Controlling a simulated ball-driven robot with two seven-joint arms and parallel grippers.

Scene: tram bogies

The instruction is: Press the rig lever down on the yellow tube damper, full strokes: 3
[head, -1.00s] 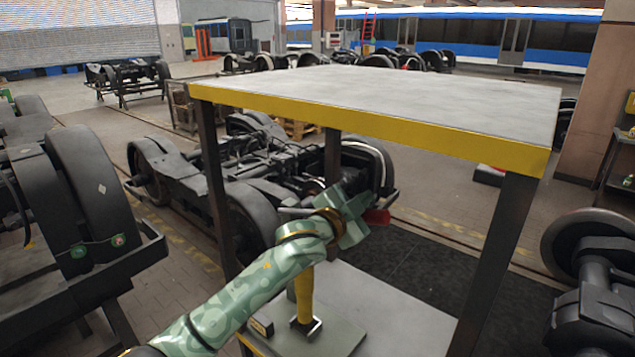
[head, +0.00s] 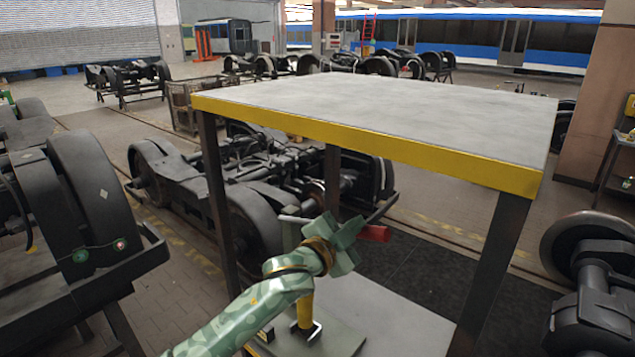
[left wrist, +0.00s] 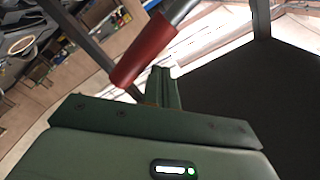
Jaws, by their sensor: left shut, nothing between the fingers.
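The yellow tube damper (head: 305,312) stands upright on a plate on the lower shelf of a bench. My left arm hides its upper part. The rig lever ends in a red grip (head: 373,233), and its grey bar (head: 292,219) shows to the left of my gripper. My left gripper (head: 346,238) is shut and empty, right by the red grip and above the damper. In the left wrist view the red grip (left wrist: 143,50) lies just beyond the shut fingertips (left wrist: 163,72). I cannot tell if they touch. My right gripper is out of view.
The bench's grey top (head: 390,115), with its yellow edge, is above and behind my gripper, and its dark legs (head: 490,270) stand at both sides. A bogie (head: 250,185) is behind. Wheelsets stand at left (head: 85,195) and right (head: 595,260). The shelf's right part (head: 400,320) is clear.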

